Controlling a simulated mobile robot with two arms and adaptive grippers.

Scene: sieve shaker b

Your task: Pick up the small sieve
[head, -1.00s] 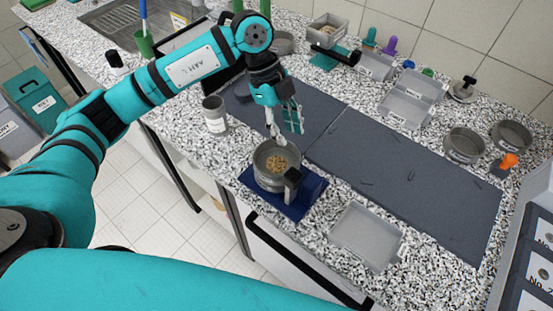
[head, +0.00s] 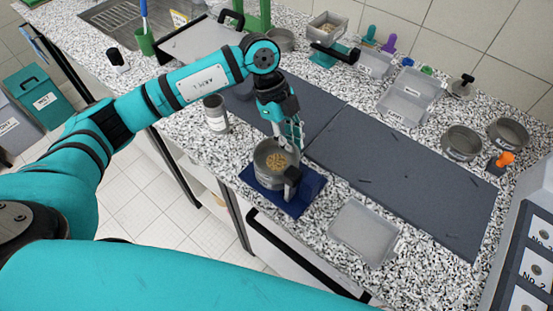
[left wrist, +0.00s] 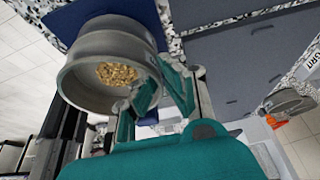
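A round grey metal sieve (head: 266,182) with tan grains in it stands on a dark blue base (head: 308,192) with a black upright part at its front right. It fills the upper left of the left wrist view (left wrist: 95,45). My left gripper (head: 290,146) points down at the sieve's far right rim. In the left wrist view my left gripper (left wrist: 163,78) has its fingers apart, one over the inner side of the rim and one outside it. I cannot tell whether either finger touches the wall. My right gripper is in neither view.
A labelled grey cup (head: 215,117) stands left of the sieve. An empty clear tray (head: 365,233) lies to its right front. Two more round sieves, one (head: 461,142) and another (head: 508,133), stand at the far right. The dark mat (head: 410,180) is mostly clear.

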